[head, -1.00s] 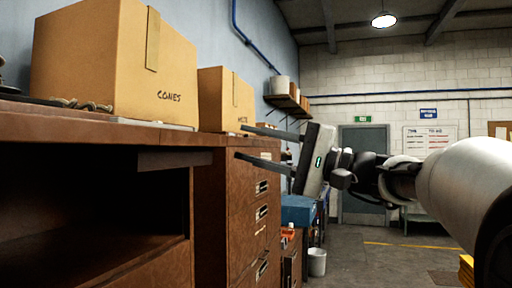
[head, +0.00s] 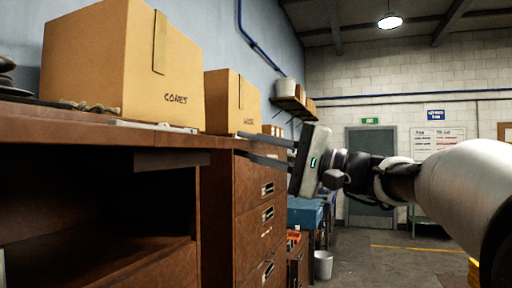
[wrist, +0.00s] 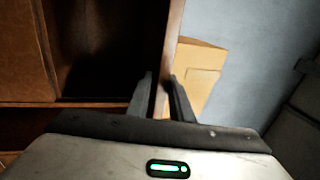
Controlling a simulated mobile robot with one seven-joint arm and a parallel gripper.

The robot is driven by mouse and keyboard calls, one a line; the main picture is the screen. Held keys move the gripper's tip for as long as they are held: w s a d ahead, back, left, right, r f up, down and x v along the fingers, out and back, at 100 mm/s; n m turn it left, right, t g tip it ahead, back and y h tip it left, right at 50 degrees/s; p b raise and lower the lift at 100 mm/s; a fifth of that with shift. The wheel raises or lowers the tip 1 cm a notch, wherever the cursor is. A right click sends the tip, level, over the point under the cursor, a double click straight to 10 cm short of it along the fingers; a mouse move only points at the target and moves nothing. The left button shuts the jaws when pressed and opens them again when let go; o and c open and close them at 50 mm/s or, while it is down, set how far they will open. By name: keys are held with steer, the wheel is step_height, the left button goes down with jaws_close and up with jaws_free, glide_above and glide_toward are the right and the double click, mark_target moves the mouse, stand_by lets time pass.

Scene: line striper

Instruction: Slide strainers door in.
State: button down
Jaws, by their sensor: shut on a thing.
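The brown wooden cabinet (head: 225,225) stands at left, with a dark open bay (head: 90,190) under its top. A short board (head: 172,160) shows just under the top at the bay's right end; I cannot tell whether it is the strainers door. My gripper (head: 252,148) is at the cabinet's upper front edge, one finger above the other. In the wrist view, its fingers (wrist: 162,98) are on either side of a narrow brown wooden edge (wrist: 172,50), shut on it. Whether this edge is the door or the cabinet top is unclear. No strainers label is readable.
A large cardboard box marked CONES (head: 125,65) and a smaller box (head: 230,100) stand on the cabinet top. Drawers with metal handles (head: 267,190) are below my gripper. A white bucket (head: 322,265) stands on the floor beyond. The floor at right (head: 370,265) is clear.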

steer(key=shift+w+a, duration=0.3)
steer(key=shift+a, duration=0.55)
steer(key=shift+w+a, duration=0.35)
steer(key=shift+a, duration=0.45)
steer(key=shift+w+a, duration=0.3)
steer(key=shift+a, duration=0.7)
steer(key=shift+f+b+x, duration=0.1)
steer(key=shift+f+x, duration=0.15)
steer(key=shift+x, duration=0.85)
steer(key=shift+f+b+x, duration=0.15)
steer(key=shift+f+x, duration=0.1)
steer(key=shift+x, duration=0.85)
steer(key=shift+f+b+x, duration=0.1)
steer(key=shift+f+x, duration=0.1)
steer(key=shift+x, duration=0.9)
steer(key=shift+w+a, duration=0.15)
steer(key=shift+a, duration=0.1)
steer(key=shift+w+a, duration=0.35)
steer(key=shift+a, duration=0.55)
steer(key=shift+w+a, duration=0.4)
steer(key=shift+a, duration=0.45)
steer(key=shift+w+a, duration=0.35)
steer(key=shift+a, duration=0.55)
